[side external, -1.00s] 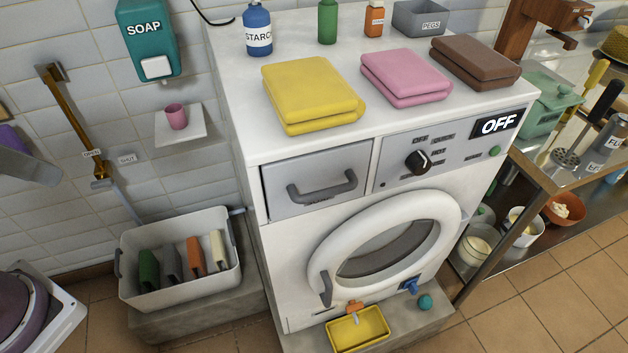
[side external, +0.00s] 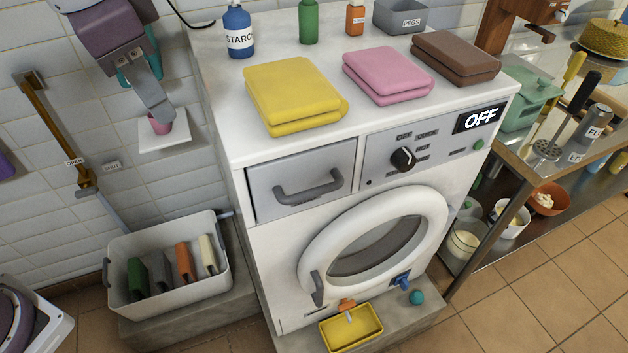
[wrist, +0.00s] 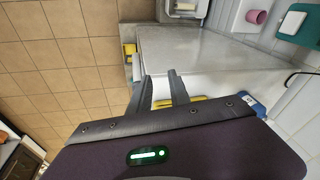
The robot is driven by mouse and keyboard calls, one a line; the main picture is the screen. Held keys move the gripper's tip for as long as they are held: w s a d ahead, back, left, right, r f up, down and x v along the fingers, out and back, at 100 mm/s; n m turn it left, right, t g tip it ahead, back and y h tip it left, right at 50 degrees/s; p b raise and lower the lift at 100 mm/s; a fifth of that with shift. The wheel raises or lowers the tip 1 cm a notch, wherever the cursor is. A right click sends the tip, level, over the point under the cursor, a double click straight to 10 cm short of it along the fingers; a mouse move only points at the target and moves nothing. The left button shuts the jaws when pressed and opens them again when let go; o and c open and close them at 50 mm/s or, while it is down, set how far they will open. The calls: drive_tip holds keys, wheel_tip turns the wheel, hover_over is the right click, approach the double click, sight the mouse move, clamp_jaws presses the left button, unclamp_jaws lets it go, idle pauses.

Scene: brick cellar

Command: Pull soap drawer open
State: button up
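The soap drawer (side external: 335,163) is a grey panel at the upper left of the white washing machine's front. It looks shut, flush with the front. Its dark grey bar handle (side external: 308,189) is clear of any contact. My gripper (side external: 160,112) is at the upper left of the side view, in front of the wall and well away from the drawer. In the wrist view my gripper (wrist: 159,76) has its two dark fingers apart with nothing between them. The drawer cannot be made out in the wrist view.
Yellow (side external: 292,92), pink (side external: 388,72) and brown (side external: 455,55) towels lie on the machine top, with a starch bottle (side external: 238,35) behind. A pink cup (wrist: 256,17) sits on a wall shelf. A white bin (side external: 165,295) stands left of the machine.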

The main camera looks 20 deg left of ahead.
drive_tip(key=w+d+f+m+g+y, duration=0.1)
drive_tip(key=w+d+f+m, duration=0.15)
drive_tip(key=d, duration=0.35)
drive_tip(key=w+d+f+m, duration=0.1)
drive_tip(key=w+d+f, duration=0.2)
drive_tip(key=d+f, duration=0.15)
approach(315, 190)
drive_tip(key=a, duration=0.1)
drive_tip(key=shift+n, duration=0.45)
drive_tip(key=f, duration=0.4)
drive_tip(key=w+f, duration=0.1)
drive_tip(key=f, duration=0.1)
drive_tip(key=shift+f, duration=0.4)
drive_tip(key=shift+w+f, duration=0.2)
drive_tip(key=shift+f, duration=0.45)
clamp_jaws()
drive_tip(key=shift+r, duration=0.1)
